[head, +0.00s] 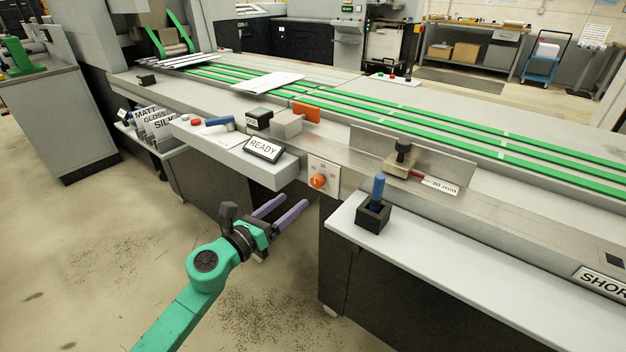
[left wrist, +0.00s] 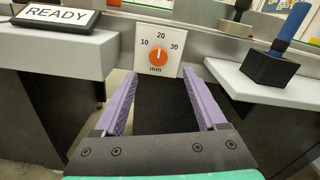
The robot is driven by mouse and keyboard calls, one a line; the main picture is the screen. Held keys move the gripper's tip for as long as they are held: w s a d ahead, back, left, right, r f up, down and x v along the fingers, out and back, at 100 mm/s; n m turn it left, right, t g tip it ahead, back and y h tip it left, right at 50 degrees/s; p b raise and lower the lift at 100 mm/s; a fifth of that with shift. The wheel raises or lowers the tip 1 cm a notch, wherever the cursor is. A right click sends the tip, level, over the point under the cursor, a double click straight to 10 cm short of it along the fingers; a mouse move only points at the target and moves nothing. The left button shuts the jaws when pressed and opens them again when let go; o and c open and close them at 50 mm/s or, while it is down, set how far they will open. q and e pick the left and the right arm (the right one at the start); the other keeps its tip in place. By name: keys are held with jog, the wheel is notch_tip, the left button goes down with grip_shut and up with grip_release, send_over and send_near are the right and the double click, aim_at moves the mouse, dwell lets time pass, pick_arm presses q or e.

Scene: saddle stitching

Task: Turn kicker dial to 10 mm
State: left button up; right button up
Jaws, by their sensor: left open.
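The kicker dial is an orange round knob (head: 317,181) on a white plate (head: 332,172) on the machine's front side. In the left wrist view the knob (left wrist: 158,56) sits among the marks 10, 20 and 30 mm, and its pale pointer line looks roughly upright, toward 20. My left gripper (head: 287,205), with purple fingers, is open and empty in front of and below the dial. In the left wrist view its fingers (left wrist: 158,76) stand on either side below the knob, apart from it. My right gripper is in neither view.
A READY sign (head: 265,149) stands on the ledge left of the dial. A white side table (head: 440,264) with a blue-handled tool in a black holder (head: 374,216) is at the right. Green belts (head: 420,122) run along the machine top. The floor before the dial is clear.

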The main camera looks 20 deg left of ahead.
aim_at(315, 182)
pick_arm(q)
jog(key=x, duration=0.9)
jog(key=shift+w+a+f, duration=0.1)
jog(key=shift+w+f, duration=0.05)
jog(key=shift+w, duration=0.2)
grip_shut()
